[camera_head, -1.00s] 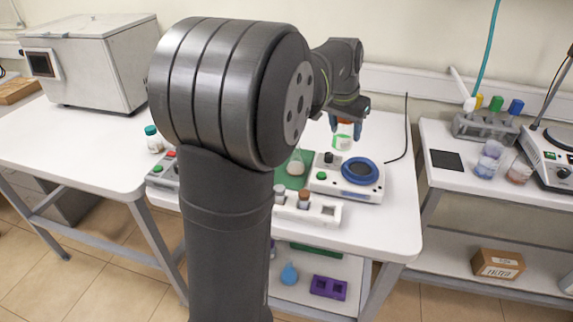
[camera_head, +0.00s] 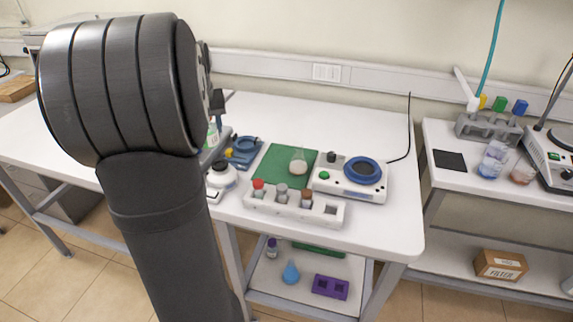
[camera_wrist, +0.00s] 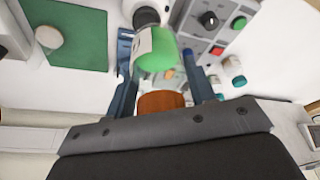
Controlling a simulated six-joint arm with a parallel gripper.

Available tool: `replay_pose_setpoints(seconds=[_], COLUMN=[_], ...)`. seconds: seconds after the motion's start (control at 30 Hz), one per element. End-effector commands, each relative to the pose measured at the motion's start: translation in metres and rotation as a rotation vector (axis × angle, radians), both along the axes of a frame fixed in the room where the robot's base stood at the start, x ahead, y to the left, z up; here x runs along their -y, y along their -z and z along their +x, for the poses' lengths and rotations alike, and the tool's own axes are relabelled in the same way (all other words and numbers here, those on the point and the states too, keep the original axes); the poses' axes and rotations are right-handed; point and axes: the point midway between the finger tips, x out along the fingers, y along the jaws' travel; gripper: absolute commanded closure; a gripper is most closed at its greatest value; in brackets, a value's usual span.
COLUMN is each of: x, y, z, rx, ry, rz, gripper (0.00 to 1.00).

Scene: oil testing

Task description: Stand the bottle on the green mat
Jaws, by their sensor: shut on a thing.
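The bottle, with a green label and an orange-brown cap (camera_wrist: 160,103), is held between the blue fingers of my gripper (camera_wrist: 157,60) in the wrist view. In the head view the bottle (camera_head: 213,136) shows only as a sliver beside my arm, left of the mat and apart from it. The green mat (camera_head: 268,167) lies on the middle table. A round flask with pale contents (camera_head: 298,166) stands on its right part. The mat also shows at the upper left of the wrist view (camera_wrist: 82,40). My arm hides most of the gripper in the head view.
A white device with a blue ring (camera_head: 345,191) borders the mat on the right. A white rack (camera_head: 295,208) with vials stands in front. A blue device (camera_head: 240,156) and a white round-topped device (camera_head: 221,178) stand left. The mat's left part is clear.

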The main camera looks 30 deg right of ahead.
Motion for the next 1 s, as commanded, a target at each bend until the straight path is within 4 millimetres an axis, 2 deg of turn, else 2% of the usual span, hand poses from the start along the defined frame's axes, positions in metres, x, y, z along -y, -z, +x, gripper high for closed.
replay_pose_setpoints(seconds=[0.07, 0.27, 0.47, 0.7, 0.8, 0.9, 1.0], x=[-0.004, 0.022, 0.075, 0.170, 0.199, 0.216, 0.223], y=[0.004, 0.011, 0.022, 0.043, 0.049, 0.054, 0.063], z=[0.011, 0.029, 0.044, 0.049, 0.047, 0.045, 0.044], rx=[0.000, 0.000, -0.002, 0.001, 0.003, 0.004, 0.004], ry=[-0.009, 0.057, 0.192, 0.423, 0.492, 0.535, 0.554], rz=[-0.001, -0.002, -0.001, -0.002, -0.003, -0.003, -0.004], gripper=[0.77, 0.77, 0.77, 0.77, 0.77, 0.77, 0.77])
